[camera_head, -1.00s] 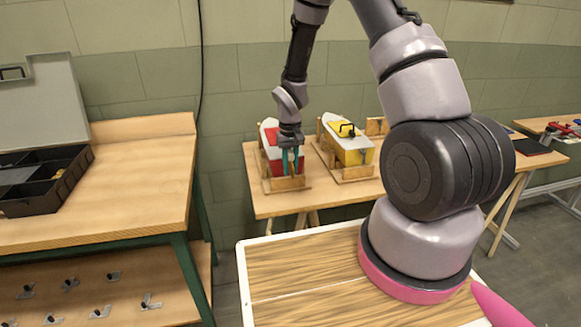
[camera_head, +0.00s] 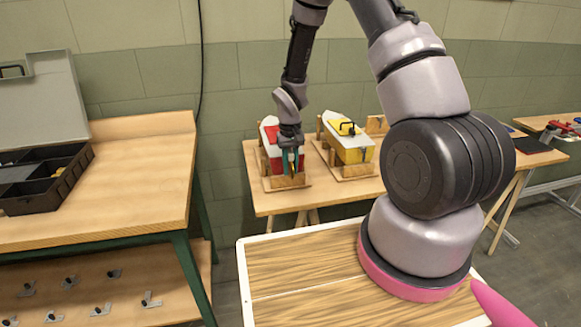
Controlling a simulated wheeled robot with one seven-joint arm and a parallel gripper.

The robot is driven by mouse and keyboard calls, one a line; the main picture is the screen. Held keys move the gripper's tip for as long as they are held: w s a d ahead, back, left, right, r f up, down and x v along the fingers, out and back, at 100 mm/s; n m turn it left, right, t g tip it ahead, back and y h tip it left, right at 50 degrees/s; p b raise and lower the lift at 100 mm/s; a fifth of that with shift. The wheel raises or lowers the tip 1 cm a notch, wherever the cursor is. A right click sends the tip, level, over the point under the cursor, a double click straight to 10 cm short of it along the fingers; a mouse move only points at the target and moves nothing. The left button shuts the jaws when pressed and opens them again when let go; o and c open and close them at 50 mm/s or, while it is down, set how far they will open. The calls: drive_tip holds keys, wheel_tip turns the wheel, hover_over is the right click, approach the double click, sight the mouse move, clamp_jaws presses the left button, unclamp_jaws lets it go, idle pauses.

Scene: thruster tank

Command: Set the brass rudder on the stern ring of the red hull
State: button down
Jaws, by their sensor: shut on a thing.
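The red hull (camera_head: 270,137) sits in a wooden cradle on the trestle table against the wall, its near end toward me. My gripper (camera_head: 291,168) is at the near end of this hull, its teal fingers pointing down. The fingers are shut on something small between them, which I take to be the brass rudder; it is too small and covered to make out. The stern ring is hidden behind the gripper, so I cannot tell whether the rudder touches it.
A yellow hull (camera_head: 352,150) stands in its own cradle just to the right. A workbench (camera_head: 130,195) with an open compartment case (camera_head: 45,180) is at the left. Several small metal brackets lie on its lower shelf. Another table (camera_head: 545,158) stands at the far right.

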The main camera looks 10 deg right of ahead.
sight(291, 153)
drive_tip(key=shift+f, duration=0.3)
drive_tip(key=c, duration=0.6)
unclamp_jaws()
drive_tip(key=shift+c, duration=0.2)
drive_tip(key=shift+r, duration=0.1)
drive_tip(key=shift+r, duration=3.95)
